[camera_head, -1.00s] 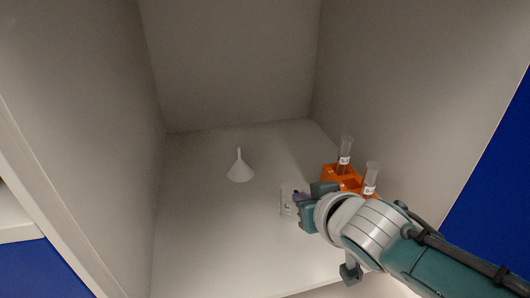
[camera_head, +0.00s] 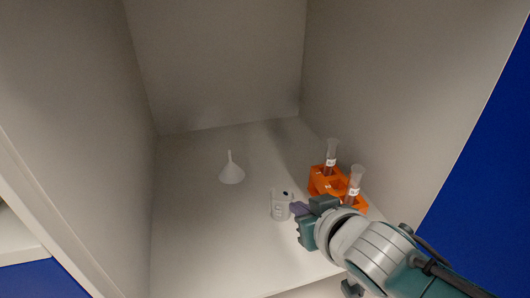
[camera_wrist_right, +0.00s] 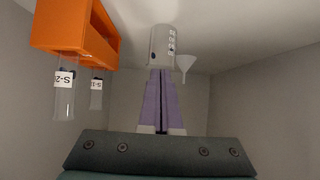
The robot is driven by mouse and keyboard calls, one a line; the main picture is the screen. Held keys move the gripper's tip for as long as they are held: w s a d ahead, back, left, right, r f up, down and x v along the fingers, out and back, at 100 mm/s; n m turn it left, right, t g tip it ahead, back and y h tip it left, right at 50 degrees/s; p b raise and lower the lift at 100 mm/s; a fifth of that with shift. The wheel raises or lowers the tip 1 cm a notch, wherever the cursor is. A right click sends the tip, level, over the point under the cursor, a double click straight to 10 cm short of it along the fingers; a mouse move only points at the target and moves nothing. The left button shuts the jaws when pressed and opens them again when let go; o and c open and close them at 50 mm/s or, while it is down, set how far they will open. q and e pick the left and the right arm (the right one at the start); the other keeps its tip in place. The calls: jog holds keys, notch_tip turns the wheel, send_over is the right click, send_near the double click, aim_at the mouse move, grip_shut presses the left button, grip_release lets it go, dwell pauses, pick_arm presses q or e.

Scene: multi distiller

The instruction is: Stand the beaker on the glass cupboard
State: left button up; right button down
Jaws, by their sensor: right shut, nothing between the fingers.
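The beaker (camera_head: 279,205), clear with printed markings, stands upright on the pale floor of an open cupboard compartment (camera_head: 210,225). In the right wrist view, which is upside down, the beaker (camera_wrist_right: 161,44) is just beyond my fingertips. My right gripper (camera_head: 296,208) has purple fingers, which are shut and empty, close to the beaker's right side. In the wrist view the fingers (camera_wrist_right: 160,85) overlap the beaker's edge; I cannot tell whether they touch it. I cannot tell whether this compartment is the glass cupboard. My left gripper is out of view.
An orange rack (camera_head: 319,181) with two labelled tubes (camera_head: 331,155) (camera_head: 354,183) stands right of the beaker, near the right wall. A white funnel (camera_head: 231,174) stands farther back, left of the beaker. The floor on the left is clear. Side walls enclose the compartment.

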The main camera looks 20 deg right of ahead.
jog(key=s+p, duration=0.5)
jog(key=s, duration=0.7)
jog(key=b, duration=1)
send_near(281, 203)
jog(key=w+f, duration=0.2)
jog(key=w, duration=0.4)
jog(key=shift+w+f+b, duration=0.1)
jog(key=shift+f+b, duration=0.2)
jog(key=shift+b, duration=0.3)
jog(key=shift+s+f, duration=0.2)
